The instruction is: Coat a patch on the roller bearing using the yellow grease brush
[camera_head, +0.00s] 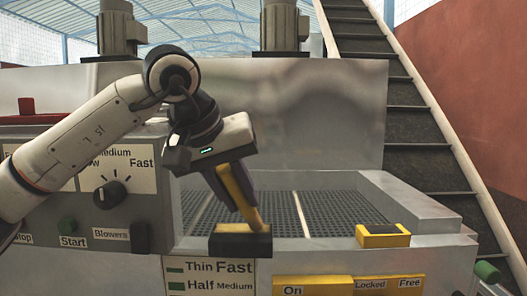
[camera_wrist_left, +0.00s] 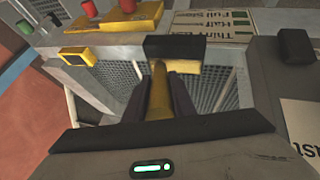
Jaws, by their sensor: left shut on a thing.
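My left gripper (camera_head: 246,212) is shut on the yellow grease brush (camera_head: 236,187) and holds it tilted, tip down. The brush also shows in the wrist view (camera_wrist_left: 159,92), between the two dark fingers. Its lower end is at a black block with a yellow top (camera_head: 240,243) on the front rim of the grated tray; I cannot tell whether they touch. This block also shows in the wrist view (camera_wrist_left: 175,47). It may be the roller bearing, but no label shows this. My right gripper is not in view.
A yellow block with a black top (camera_head: 383,236) sits on the front rim to the right. The grated tray (camera_head: 430,207) has raised metal walls. A control panel with a knob (camera_head: 110,194) is at left. A conveyor (camera_head: 425,130) rises at right.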

